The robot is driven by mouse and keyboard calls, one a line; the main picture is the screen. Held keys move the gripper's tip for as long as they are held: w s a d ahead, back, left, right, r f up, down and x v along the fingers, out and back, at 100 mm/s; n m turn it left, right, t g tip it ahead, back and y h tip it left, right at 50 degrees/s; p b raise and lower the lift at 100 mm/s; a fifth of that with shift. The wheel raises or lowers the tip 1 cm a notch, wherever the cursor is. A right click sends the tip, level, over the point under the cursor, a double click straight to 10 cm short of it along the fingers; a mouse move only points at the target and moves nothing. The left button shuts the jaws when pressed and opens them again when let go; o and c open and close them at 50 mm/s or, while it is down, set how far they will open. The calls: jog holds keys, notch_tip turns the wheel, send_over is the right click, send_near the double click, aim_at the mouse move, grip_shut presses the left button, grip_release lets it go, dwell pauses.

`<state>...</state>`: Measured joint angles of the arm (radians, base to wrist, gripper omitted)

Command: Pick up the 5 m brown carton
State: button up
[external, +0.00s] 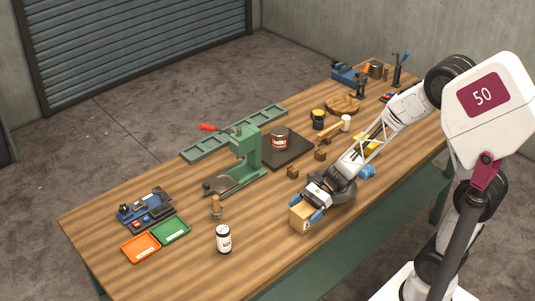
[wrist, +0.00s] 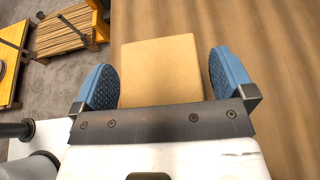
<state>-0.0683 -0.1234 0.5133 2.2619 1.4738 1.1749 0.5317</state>
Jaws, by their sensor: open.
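The brown carton (external: 302,216) stands on the wooden table near its front edge. In the wrist view the carton (wrist: 161,68) sits between the two blue finger pads. My gripper (external: 307,210) is open around the carton, one finger on each side. In the wrist view my gripper (wrist: 163,80) shows a small gap to the right finger, and the left finger is very close to the carton's side. I cannot tell whether the left pad touches.
A white can with a dark lid (external: 223,239) stands left of the carton. Orange (external: 141,248) and green (external: 171,230) trays lie further left. A green press (external: 245,155) stands behind, with small brown blocks (external: 293,172) nearer. The table between carton and can is clear.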

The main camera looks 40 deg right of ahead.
jog(key=shift+a+f, duration=0.1)
jog(key=shift+a, duration=0.15)
dwell(0.4)
jog(key=c, duration=1)
jog(key=shift+r, duration=0.8)
notch_tip(320, 180, up, 2)
jog(key=shift+r, duration=0.1)
jog(key=s+d, duration=0.2)
jog(key=s, duration=0.3)
jog(key=s+d, duration=0.2)
jog(key=s, duration=0.3)
jog(key=s+d+r, duration=0.1)
jog(key=s+d, duration=0.1)
jog(key=s, duration=0.3)
jog(key=shift+r, duration=0.1)
jog(key=shift+w, duration=0.1)
